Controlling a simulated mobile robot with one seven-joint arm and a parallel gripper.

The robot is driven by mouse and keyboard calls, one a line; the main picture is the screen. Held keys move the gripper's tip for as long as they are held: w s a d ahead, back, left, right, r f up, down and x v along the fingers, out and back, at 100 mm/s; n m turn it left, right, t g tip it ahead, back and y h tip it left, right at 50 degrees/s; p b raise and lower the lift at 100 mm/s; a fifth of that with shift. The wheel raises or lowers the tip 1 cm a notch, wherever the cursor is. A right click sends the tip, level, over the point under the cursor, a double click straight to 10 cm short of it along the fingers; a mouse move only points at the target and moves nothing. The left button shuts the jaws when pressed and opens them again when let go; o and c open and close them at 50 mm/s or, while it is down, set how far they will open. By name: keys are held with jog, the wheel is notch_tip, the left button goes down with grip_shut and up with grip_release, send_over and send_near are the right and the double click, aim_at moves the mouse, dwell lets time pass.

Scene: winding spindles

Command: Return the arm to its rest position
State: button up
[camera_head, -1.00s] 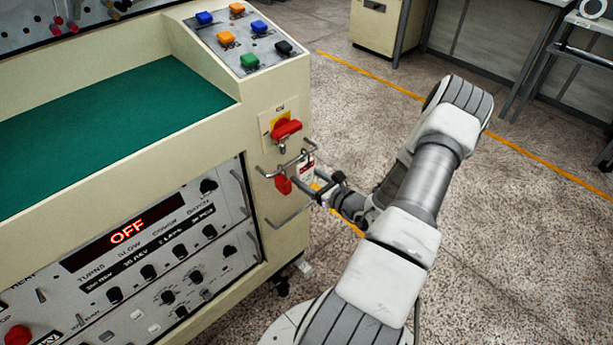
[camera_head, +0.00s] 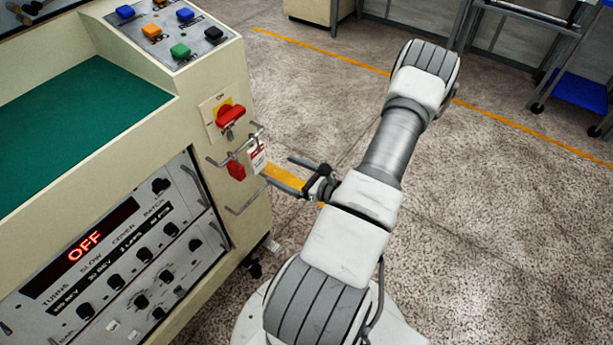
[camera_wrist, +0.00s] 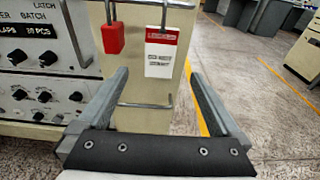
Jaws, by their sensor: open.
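My gripper (camera_head: 305,178) is to the right of the machine's end panel, apart from it. In the wrist view my gripper (camera_wrist: 155,100) shows its two dark fingers spread wide with nothing between them. Ahead of it hang a red padlock (camera_wrist: 113,37) and a red-and-white tag (camera_wrist: 160,52) on the machine's end. In the head view the padlock (camera_head: 236,170) and tag (camera_head: 258,157) hang below the red rotary switch (camera_head: 230,116). My arm is bent, with its elbow raised to the right.
The cream machine (camera_head: 193,95) fills the left side, with a green work surface (camera_head: 75,105) and a display (camera_head: 84,246) reading OFF. Metal handles (camera_head: 245,202) stick out from its end. Open floor (camera_head: 500,230) lies to the right. Benches and a blue-shelved cart (camera_head: 578,92) stand behind.

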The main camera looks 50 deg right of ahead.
jog(key=s+r, duration=0.1)
jog(key=s, duration=0.6)
jog(key=shift+d+p, duration=0.25)
jog(key=shift+p, duration=0.15)
jog(key=shift+r, duration=0.1)
